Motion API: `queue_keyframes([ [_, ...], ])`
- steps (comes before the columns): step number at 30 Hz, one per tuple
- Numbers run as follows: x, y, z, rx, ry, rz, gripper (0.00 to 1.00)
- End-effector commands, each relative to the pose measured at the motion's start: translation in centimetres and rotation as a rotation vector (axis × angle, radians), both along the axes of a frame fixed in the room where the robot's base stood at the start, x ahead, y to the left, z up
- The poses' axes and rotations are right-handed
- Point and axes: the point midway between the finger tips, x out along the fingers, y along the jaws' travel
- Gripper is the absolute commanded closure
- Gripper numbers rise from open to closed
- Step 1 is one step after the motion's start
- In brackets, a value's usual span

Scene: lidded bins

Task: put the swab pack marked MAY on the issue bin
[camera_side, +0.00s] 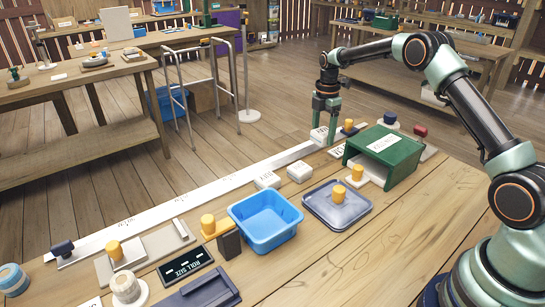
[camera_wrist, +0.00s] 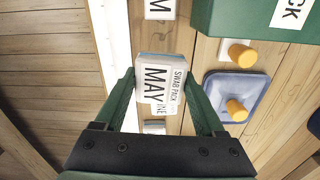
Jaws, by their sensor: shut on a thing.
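The swab pack (camera_wrist: 160,88) is a small white block whose label reads SWAB PACK and MAY. In the wrist view it sits between the two green fingers of my gripper (camera_wrist: 161,76), which is shut on it. The green bin also shows in the wrist view (camera_wrist: 245,18), with part of a label ending in CK. I cannot read which bin is marked issue.
An open blue bin (camera_side: 265,222) stands nearer, left of a dark tray (camera_side: 318,211) with a yellow knob. A small white block (camera_side: 300,172) lies between them and the long white strip (camera_side: 190,201). Several yellow-knobbed pieces and a ROLL SIZE sign (camera_side: 186,266) lie at front left.

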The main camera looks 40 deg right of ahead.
Motion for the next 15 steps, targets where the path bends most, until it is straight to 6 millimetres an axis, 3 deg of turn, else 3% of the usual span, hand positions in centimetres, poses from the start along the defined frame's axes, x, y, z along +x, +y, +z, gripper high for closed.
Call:
queue_keyframes([
  [1, 0.1, 0.0, 1.8, -0.003, -0.008, 0.0, 0.85],
  [6, 0.1, 0.0, 6.3, -0.001, -0.007, 0.0, 0.85],
  [15, 0.1, 0.0, 11.0, -0.001, -0.003, 0.0, 0.85],
])
